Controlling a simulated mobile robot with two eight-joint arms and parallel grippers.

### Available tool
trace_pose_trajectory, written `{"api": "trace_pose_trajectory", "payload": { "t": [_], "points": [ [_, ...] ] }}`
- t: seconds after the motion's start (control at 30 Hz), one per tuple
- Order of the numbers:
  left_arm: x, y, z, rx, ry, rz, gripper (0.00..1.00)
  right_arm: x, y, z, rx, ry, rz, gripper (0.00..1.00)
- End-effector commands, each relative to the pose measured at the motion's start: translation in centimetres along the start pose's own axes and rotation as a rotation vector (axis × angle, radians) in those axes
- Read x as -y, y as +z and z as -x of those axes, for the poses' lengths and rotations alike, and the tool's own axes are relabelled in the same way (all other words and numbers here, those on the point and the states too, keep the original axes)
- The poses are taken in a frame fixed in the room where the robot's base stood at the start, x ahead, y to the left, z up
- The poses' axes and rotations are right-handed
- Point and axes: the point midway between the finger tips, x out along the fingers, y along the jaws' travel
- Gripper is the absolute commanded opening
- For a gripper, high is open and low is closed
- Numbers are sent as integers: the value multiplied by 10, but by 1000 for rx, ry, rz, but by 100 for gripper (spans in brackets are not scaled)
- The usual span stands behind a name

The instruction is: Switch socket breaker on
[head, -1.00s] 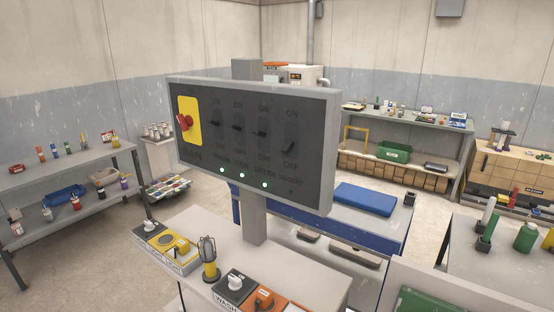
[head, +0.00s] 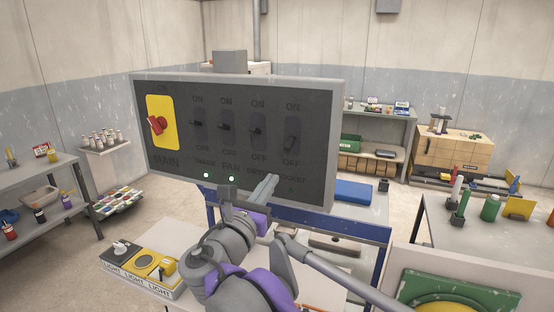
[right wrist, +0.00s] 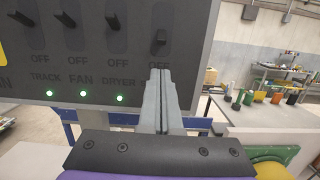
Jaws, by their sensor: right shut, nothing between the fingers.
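The grey breaker panel (head: 150,184) holds a row of black breaker levers. The socket breaker lever (head: 291,143) is the rightmost and sits low in its slot, tilted toward OFF. It also shows in the right wrist view (right wrist: 158,42). The track (head: 200,123), fan (head: 226,127) and dryer (head: 256,130) levers sit higher in their slots. My right gripper (head: 271,180) is shut and empty, its fingertips just below the socket lever in the picture, apart from it. The socket label is partly covered by the fingers (right wrist: 161,74). My left gripper is not in view.
A red main switch (head: 157,126) on a yellow plate is at the panel's left. Green lamps (right wrist: 83,94) glow under track, fan and dryer; the fingers hide the socket lamp's place in the wrist view. Below stands a bench with a light switch box (head: 139,269).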

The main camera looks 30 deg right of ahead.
Motion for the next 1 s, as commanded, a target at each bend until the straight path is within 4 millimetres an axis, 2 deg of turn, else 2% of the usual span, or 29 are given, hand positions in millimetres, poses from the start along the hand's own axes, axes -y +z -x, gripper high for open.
{"api": "trace_pose_trajectory", "payload": {
  "t": [0.47,1.0],
  "points": [
    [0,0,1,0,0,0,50,-2,4,-5,13,3,15,0],
    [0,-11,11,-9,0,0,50,-2,5,-89,12,1,13,0]
  ]
}}
